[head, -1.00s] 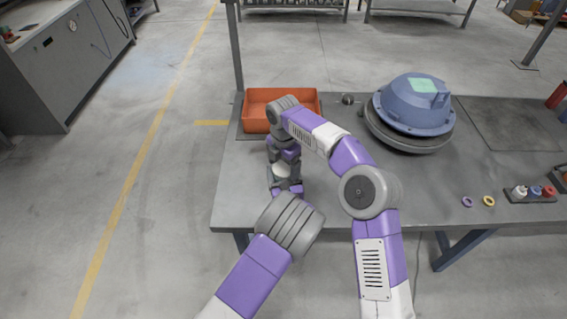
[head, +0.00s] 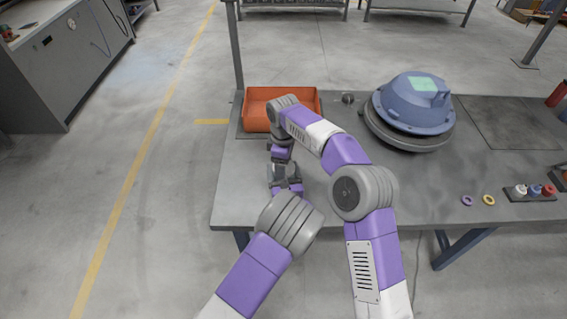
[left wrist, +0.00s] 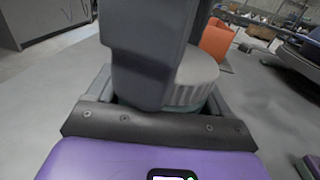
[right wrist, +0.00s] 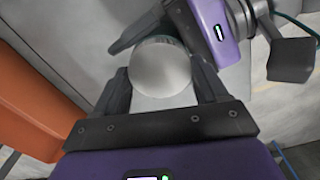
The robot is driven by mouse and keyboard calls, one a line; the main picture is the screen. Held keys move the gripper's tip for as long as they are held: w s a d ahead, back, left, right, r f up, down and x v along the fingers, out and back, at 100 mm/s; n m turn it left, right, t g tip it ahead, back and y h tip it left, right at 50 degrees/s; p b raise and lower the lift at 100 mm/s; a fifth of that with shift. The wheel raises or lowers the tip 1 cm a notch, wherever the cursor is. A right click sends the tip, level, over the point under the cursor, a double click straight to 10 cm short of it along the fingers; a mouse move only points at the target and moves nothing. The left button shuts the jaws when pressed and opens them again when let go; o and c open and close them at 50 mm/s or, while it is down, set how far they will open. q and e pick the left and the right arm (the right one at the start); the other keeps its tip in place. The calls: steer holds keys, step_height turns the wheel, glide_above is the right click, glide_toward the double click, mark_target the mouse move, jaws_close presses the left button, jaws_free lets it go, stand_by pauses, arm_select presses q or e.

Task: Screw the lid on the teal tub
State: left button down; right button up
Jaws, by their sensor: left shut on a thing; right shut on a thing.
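The lid (left wrist: 195,80) is a pale grey, ribbed round cap in the left wrist view. It sits over the teal tub (left wrist: 192,107), of which only a thin teal band shows below it. In the right wrist view the lid's smooth round top (right wrist: 160,68) lies between the fingers of my right gripper (right wrist: 160,88), which is shut on it. My left gripper (head: 286,187) is shut on the tub from the near side, below my right gripper. The right gripper's dark finger hides part of lid and tub in the left wrist view. The threads are hidden.
An orange bin (head: 255,104) stands just behind the grippers. A blue hood (head: 413,103) on a dark round base is to the right. Purple and yellow rings (head: 477,200) and a small rack (head: 530,193) lie further right. The table's middle is clear.

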steer(key=m, duration=0.4)
steer(key=shift+w, duration=0.1)
steer(key=m, duration=0.3)
steer(key=shift+m, duration=0.4)
steer(key=o, duration=1.2)
steer(key=shift+c, duration=0.2)
steer(key=shift+r, duration=2.25)
steer(key=shift+c, duration=0.4)
